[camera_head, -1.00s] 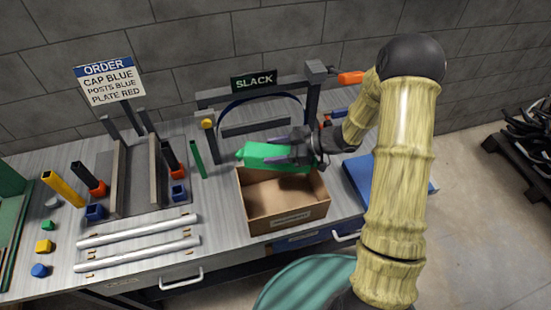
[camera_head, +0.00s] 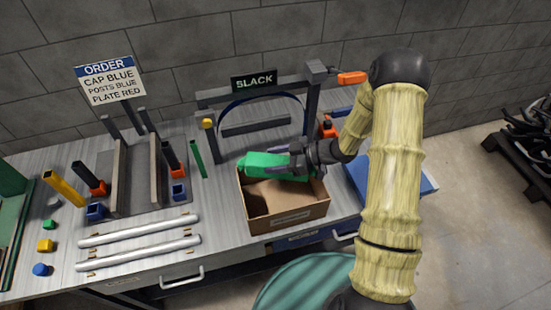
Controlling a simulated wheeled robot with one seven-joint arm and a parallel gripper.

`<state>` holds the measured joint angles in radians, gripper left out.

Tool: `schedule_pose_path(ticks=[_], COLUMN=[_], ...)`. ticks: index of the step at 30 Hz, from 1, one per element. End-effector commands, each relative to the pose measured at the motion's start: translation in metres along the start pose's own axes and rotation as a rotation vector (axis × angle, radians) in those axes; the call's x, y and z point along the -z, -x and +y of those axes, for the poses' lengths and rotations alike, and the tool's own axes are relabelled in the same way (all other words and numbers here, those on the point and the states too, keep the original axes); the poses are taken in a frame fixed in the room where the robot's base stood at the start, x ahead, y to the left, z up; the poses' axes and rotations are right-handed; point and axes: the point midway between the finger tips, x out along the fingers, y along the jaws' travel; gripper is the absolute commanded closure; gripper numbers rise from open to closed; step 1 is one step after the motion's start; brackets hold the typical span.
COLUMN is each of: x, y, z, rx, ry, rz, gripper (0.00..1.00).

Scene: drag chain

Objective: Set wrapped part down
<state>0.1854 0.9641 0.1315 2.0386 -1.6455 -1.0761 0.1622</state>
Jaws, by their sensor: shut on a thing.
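The wrapped part is a green bundle (camera_head: 264,164) at the back edge of the open cardboard box. My gripper (camera_head: 298,160) comes in from the right and is shut on the bundle's right part. The bundle lies roughly level, low over the back of the box opening, with its left end near the back left corner. I cannot tell whether it touches the box. The cardboard box (camera_head: 288,222) stands on the bench front, and its visible inside is brown and bare. My fingers hide part of the bundle.
A grey frame with a SLACK sign (camera_head: 254,82) stands behind the box. A blue flat item (camera_head: 412,188) lies right of it. Two silver rods (camera_head: 140,232) lie to the left, before a grey channel fixture (camera_head: 150,175).

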Motion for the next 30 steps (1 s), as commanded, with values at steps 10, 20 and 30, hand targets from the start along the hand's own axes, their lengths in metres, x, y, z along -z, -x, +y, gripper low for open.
schedule_pose_path(ticks=[10, 20, 30], x=[-0.006, -0.006, 0.005], y=[-0.003, -0.003, 0.008], z=[0.0, 0.0, 0.001], rx=[0.0, 0.0, -0.004], ry=[0.001, 0.0, 0.002], rz=[0.001, 0.0, -0.001], gripper=[0.8, 0.24, 0.24])
